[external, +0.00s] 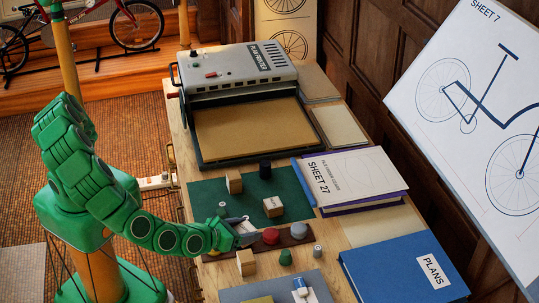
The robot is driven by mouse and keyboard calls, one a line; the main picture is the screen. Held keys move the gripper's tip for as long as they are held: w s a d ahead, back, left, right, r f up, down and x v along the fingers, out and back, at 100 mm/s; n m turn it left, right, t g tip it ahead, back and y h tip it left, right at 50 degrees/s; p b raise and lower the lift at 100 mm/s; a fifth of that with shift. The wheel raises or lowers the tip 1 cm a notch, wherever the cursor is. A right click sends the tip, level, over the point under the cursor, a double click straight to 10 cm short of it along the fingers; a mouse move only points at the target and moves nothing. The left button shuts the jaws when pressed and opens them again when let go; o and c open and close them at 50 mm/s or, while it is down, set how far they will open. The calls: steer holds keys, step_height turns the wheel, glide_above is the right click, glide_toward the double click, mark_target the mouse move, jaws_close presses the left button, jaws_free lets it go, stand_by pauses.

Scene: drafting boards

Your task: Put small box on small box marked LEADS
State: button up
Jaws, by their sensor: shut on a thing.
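My green gripper (247,236) is low over the near side of the desk, at the left end of a dark red-brown tray. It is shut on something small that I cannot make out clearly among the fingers. A small tan box with dark marking on its top (273,206) sits on the green mat, up and right of my gripper; its lettering is too small to read. Another small tan box (234,182) stands further back on the mat. A third tan box (246,262) stands just below my gripper in the picture.
The dark red-brown tray (287,239) holds a red knob (270,236) and a grey one. A dark cylinder (265,169), a green knob (286,257) and a small grey cylinder (317,251) stand nearby. Books (355,175) and a blue binder (400,270) fill the right side.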

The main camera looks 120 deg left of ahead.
mark_target(246, 256)
steer(key=shift+f, duration=3.5)
steer(key=shift+f, duration=0.1)
steer(key=o, duration=1.1)
steer(key=shift+d, duration=0.15)
steer(key=v, duration=1.1)
steer(key=shift+s+d+r, duration=0.2)
steer(key=shift+r, duration=0.1)
